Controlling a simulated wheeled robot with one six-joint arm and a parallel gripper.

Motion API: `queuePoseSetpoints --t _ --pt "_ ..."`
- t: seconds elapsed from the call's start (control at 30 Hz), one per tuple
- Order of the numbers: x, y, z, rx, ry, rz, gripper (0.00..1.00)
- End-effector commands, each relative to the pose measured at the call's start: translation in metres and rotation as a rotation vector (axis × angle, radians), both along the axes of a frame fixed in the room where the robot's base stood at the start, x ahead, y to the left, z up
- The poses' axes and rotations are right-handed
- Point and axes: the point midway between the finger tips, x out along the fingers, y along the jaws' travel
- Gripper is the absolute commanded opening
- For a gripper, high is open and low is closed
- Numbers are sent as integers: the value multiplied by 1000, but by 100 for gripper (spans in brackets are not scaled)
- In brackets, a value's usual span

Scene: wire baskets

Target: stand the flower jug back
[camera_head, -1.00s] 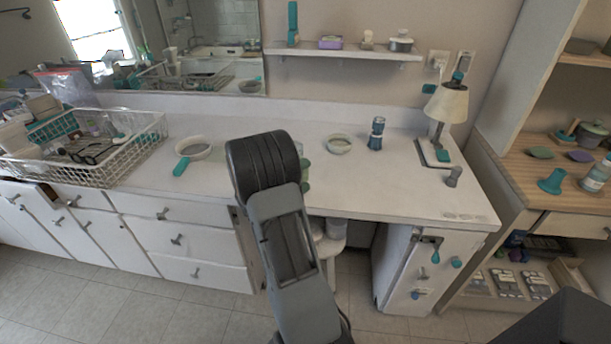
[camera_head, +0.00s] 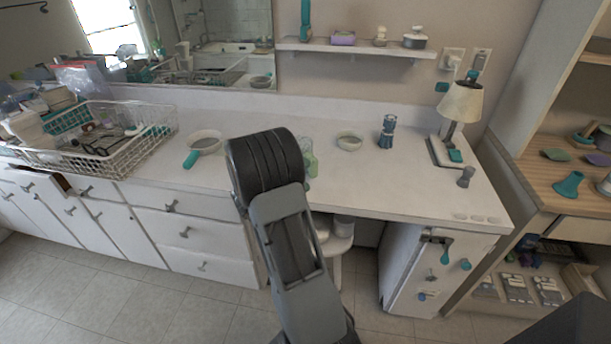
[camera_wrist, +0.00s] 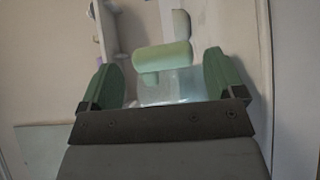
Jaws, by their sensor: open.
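A pale green, partly see-through thing (camera_head: 310,160), which looks like the flower jug, is on the white counter (camera_head: 400,190) just right of my arm, which hides part of it. In the wrist view, a light green rounded piece (camera_wrist: 163,57) and a clear bluish part below it show between and beyond the fingertips. I cannot tell whether the jug is upright or tilted. My gripper (camera_wrist: 160,75) is open, with one dark green fingertip on each side. No clear contact shows. In the head view my arm mostly hides the gripper.
A white wire basket (camera_head: 150,150) full of items stands at the left. A teal-handled pan (camera_head: 204,140), a shallow bowl (camera_head: 349,142), a blue bottle (camera_head: 387,131) and a lamp (camera_head: 462,103) stand on the counter. A shelf (camera_head: 350,47) hangs above. The counter's front right is mostly clear.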

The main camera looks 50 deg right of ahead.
Motion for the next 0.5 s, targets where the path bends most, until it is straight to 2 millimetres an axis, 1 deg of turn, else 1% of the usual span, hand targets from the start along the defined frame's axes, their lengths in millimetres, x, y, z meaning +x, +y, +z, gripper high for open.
queuePoseSetpoints --t 0.5 --pt "4 18 0 -1 1 1 88"
